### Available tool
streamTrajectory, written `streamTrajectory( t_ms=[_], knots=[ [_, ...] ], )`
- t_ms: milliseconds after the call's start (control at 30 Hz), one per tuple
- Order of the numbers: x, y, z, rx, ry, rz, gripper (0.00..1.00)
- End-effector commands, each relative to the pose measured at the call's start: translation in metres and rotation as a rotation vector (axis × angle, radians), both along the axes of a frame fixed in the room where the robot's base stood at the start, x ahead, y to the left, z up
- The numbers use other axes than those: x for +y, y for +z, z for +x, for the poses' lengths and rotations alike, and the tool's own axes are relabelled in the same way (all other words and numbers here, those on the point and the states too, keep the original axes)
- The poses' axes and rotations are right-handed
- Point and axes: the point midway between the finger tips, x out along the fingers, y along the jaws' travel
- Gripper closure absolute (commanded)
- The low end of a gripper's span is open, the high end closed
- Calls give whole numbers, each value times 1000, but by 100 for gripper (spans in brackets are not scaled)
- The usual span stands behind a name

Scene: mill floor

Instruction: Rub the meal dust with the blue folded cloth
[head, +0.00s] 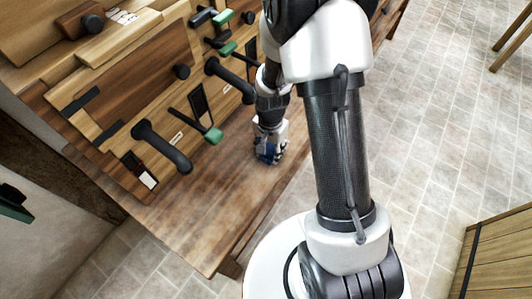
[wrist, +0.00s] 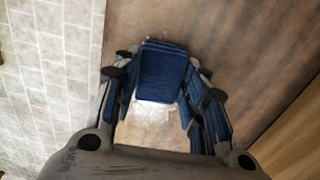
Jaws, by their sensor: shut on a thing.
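The blue folded cloth (wrist: 162,72) is between the fingers of my gripper (wrist: 158,98) in the wrist view, and the gripper is shut on it. In the head view my gripper (head: 269,150) is low over the wooden bench top (head: 205,215), with a bit of the blue cloth (head: 266,155) showing at its fingers. A pale whitish patch, which looks like the meal dust (wrist: 155,112), lies on the wood just beside the cloth in the wrist view. In the head view the patch is hidden. I cannot tell whether the cloth touches the bench.
A wooden panel with black handles (head: 165,148) and green-tipped levers (head: 213,136) stands along the back of the bench. The bench top left of my gripper is clear. The tiled floor (head: 450,130) is open to the right, with a wooden cabinet (head: 500,255) at lower right.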

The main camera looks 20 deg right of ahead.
Motion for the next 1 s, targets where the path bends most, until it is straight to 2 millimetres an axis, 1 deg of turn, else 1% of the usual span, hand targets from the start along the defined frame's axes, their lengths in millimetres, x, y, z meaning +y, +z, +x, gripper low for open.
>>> streamTrajectory(
  t_ms=[167,500,767,1000],
  knots=[
    [-4,-1,3,0,0,0,80],
    [-27,-3,20,0,-2,0,80],
    [-35,-3,25,1,0,0,80],
    [-51,-2,37,0,-1,0,80]
  ],
)
